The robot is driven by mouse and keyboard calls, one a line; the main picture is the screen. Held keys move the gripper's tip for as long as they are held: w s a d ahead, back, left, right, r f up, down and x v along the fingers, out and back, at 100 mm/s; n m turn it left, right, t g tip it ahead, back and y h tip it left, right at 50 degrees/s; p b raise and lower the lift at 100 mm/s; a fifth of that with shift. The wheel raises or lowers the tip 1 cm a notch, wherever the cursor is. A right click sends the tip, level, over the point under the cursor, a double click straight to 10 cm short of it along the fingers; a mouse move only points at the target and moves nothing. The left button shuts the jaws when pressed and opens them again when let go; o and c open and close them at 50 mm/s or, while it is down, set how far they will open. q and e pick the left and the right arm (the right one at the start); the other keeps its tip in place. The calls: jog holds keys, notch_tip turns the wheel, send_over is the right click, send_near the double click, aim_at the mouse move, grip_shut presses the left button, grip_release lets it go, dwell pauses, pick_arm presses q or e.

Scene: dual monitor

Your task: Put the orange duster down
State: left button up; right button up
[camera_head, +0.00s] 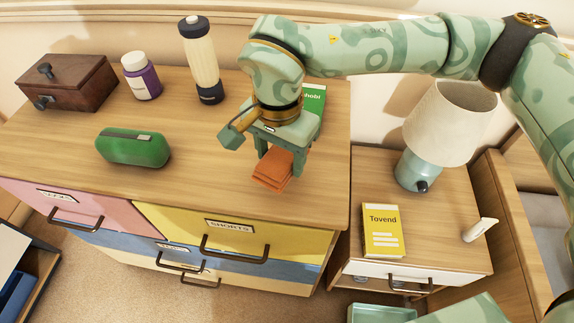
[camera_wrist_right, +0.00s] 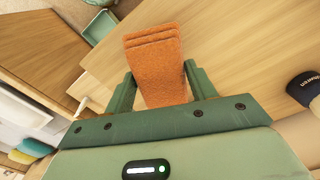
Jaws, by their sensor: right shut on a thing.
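The orange duster (camera_head: 272,171) is a folded cloth at the right end of the wooden dresser top (camera_head: 215,165). My right gripper (camera_head: 280,158) is shut on it from above. In the right wrist view the duster (camera_wrist_right: 158,65) sits between the two green fingers (camera_wrist_right: 158,88), with its folded end sticking out beyond them. The duster is at or just above the dresser top; I cannot tell whether it touches. My left gripper is not in view.
A green case (camera_head: 133,148), a purple-labelled bottle (camera_head: 141,76), a tall cream bottle (camera_head: 201,60) and a wooden box (camera_head: 75,82) stand left. A green book (camera_head: 313,100) is behind my gripper. The nightstand at right holds a lamp (camera_head: 447,125) and yellow book (camera_head: 383,229). The dresser's front middle is clear.

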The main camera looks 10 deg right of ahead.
aim_at(288, 167)
jog(key=shift+w+d+f, duration=0.35)
jog(key=shift+d+f, duration=0.2)
jog(key=shift+f, duration=0.25)
jog(key=f, duration=0.1)
jog(key=f+b, duration=0.2)
jog(key=f, duration=0.1)
jog(key=shift+w+d, duration=0.2)
jog(key=shift+d, duration=0.1)
jog(key=shift+r, duration=0.15)
jog(key=o, duration=0.9)
pick_arm(q)
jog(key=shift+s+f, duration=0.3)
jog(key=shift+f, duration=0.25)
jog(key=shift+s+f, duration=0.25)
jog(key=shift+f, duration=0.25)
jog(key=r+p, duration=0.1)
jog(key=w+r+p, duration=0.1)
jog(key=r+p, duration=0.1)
jog(key=p, duration=0.1)
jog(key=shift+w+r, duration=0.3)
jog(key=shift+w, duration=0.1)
pick_arm(e)
notch_tip(288, 167, up, 12)
